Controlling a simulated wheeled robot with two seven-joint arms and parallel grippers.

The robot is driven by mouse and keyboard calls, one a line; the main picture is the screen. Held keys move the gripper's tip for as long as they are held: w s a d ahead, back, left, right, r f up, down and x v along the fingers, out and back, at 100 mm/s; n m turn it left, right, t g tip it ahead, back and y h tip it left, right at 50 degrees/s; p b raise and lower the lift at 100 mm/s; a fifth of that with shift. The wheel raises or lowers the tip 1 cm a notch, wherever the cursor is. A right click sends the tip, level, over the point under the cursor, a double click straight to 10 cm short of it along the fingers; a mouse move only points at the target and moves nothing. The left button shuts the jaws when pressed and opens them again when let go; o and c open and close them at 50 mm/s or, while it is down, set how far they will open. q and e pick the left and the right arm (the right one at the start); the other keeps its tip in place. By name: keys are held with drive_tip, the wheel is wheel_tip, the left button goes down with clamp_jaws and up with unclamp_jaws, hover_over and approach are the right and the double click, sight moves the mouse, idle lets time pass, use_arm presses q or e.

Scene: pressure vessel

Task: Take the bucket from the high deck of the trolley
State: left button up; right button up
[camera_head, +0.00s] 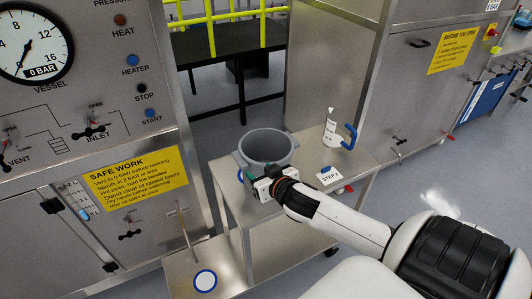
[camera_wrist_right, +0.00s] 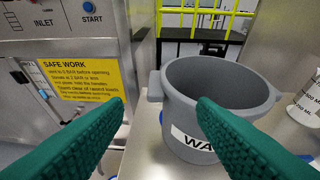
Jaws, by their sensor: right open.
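The grey bucket (camera_head: 268,142) stands upright on the high deck of the trolley (camera_head: 358,165). In the right wrist view the bucket (camera_wrist_right: 178,108) shows a side lug at its rim and a white label that starts with "WA"; a finger hides part of it. My right gripper (camera_head: 252,177) is open at the bucket's near side, with its fingers towards it. In the right wrist view its two green fingers (camera_wrist_right: 158,108) are wide apart with nothing held between them, the right one overlapping the bucket in the picture. My left gripper is not in view.
A steel control panel (camera_head: 100,120) stands close on the left. A blue-ringed white disc (camera_head: 205,281) lies on a lower steel surface.

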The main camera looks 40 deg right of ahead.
drive_tip(key=p+x, duration=0.1)
drive_tip(key=x, duration=0.2)
drive_tip(key=p+x, duration=0.1)
drive_tip(key=x, duration=0.3)
drive_tip(key=r+x, duration=0.1)
drive_tip(key=x, duration=0.2)
drive_tip(key=shift+w+a+f+p, duration=0.1)
drive_tip(key=shift+w+a+p, duration=0.15)
drive_tip(key=shift+w+p, duration=0.25)
drive_tip(key=shift+w+f, duration=0.3)
drive_tip(key=shift+w, duration=0.25)
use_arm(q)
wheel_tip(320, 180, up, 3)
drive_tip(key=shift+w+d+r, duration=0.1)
use_arm(e)
drive_tip(key=shift+d, duration=0.1)
drive_tip(key=shift+c, duration=0.5)
drive_tip(key=shift+r, duration=0.1)
clamp_jaws()
